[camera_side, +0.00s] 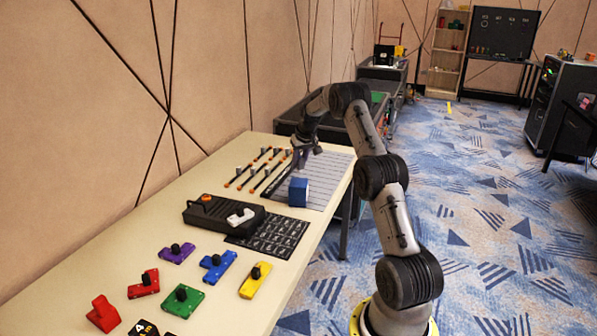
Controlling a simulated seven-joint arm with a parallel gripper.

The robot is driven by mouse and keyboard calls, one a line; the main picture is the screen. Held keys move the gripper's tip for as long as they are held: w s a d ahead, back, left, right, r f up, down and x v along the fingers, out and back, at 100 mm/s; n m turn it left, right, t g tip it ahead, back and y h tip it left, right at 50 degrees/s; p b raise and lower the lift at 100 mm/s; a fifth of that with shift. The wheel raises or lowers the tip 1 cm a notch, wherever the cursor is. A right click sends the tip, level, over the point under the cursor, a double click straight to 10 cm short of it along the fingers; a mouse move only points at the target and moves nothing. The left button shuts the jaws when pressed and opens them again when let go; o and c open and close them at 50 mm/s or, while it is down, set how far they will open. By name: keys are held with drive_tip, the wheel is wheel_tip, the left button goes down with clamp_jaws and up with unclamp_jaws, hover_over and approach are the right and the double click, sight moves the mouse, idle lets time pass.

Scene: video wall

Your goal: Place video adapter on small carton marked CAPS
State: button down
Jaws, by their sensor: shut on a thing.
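My gripper (304,154) is over the far part of the table (219,171). It is shut on a small dark thing that is too small and too dark here to name. I cannot pick out the video adapter for certain.
A black box (222,213) with an orange knob and a white piece (240,217) stands by a dark gridded mat (268,238). Several coloured knobbed blocks (182,300) fill the near table. Thin orange-tipped rods (262,172) lie near the wall. Dark bins stand beyond.

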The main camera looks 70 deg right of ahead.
sight(299, 171)
drive_tip(key=shift+w+d+f, duration=0.3)
drive_tip(key=shift+d+f, duration=0.1)
drive_tip(key=shift+f, duration=1.65)
drive_tip(key=shift+f, duration=0.15)
drive_tip(key=c, duration=0.7)
unclamp_jaws()
drive_tip(key=shift+o, duration=0.2)
